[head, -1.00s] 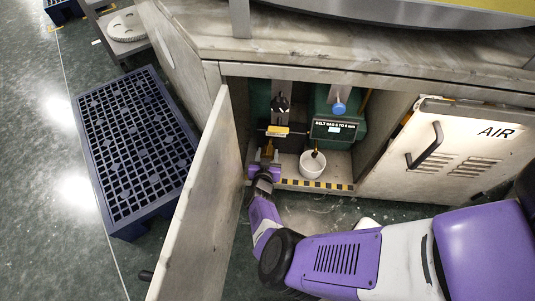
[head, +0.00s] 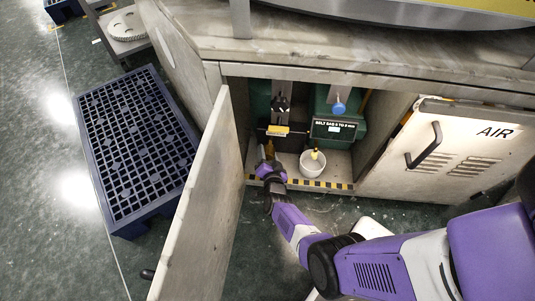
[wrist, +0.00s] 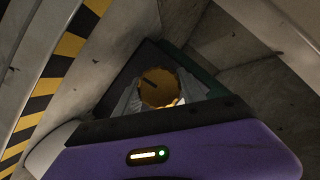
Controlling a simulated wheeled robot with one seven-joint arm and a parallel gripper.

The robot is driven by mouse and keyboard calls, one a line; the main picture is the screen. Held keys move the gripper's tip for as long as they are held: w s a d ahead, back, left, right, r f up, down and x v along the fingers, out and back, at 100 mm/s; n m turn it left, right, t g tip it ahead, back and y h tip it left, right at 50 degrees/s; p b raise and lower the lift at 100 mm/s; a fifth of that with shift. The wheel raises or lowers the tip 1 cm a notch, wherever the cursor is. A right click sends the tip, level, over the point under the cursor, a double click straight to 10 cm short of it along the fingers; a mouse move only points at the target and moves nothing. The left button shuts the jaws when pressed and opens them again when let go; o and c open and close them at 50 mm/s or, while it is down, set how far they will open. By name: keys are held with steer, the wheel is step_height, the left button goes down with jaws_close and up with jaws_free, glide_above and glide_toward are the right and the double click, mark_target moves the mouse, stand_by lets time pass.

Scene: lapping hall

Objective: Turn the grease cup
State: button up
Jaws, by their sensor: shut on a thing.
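The grease cup (wrist: 161,88) shows in the wrist view as a round, amber cap with a ribbed rim and a dark mark on its face. My gripper (head: 268,160) is shut on it, with the cap between the fingers. In the head view my gripper is low inside the open cabinet, at its left, and the amber grease cup (head: 269,146) shows only as a small piece just above the fingers. The rest of it is hidden by my gripper.
A white pot (head: 312,165) with a yellow piece in it stands close to the right of my gripper. A striped sill (head: 318,184) edges the cabinet floor. The open door (head: 205,205) stands at left, the AIR panel (head: 440,155) at right. A blue grated platform (head: 135,145) lies left.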

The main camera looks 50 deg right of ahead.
mark_target(268, 157)
steer(key=shift+m+t, duration=0.3)
steer(key=shift+m, duration=0.1)
stand_by(0.3)
steer(key=o, duration=1.4)
steer(key=shift+c, duration=0.2)
steer(key=shift+s+a+r+p, duration=0.25)
steer(key=shift+s+p, duration=0.05)
steer(key=shift+p, duration=0.05)
steer(key=p+v, duration=0.4)
steer(key=v, duration=0.1)
steer(key=shift+s+r+p, duration=0.1)
steer(key=shift+p, duration=0.25)
steer(key=shift+s+a+r+p, duration=0.1)
steer(key=shift+s+a+p, duration=0.25)
steer(key=shift+s+a, duration=0.15)
steer(key=shift+s, duration=0.15)
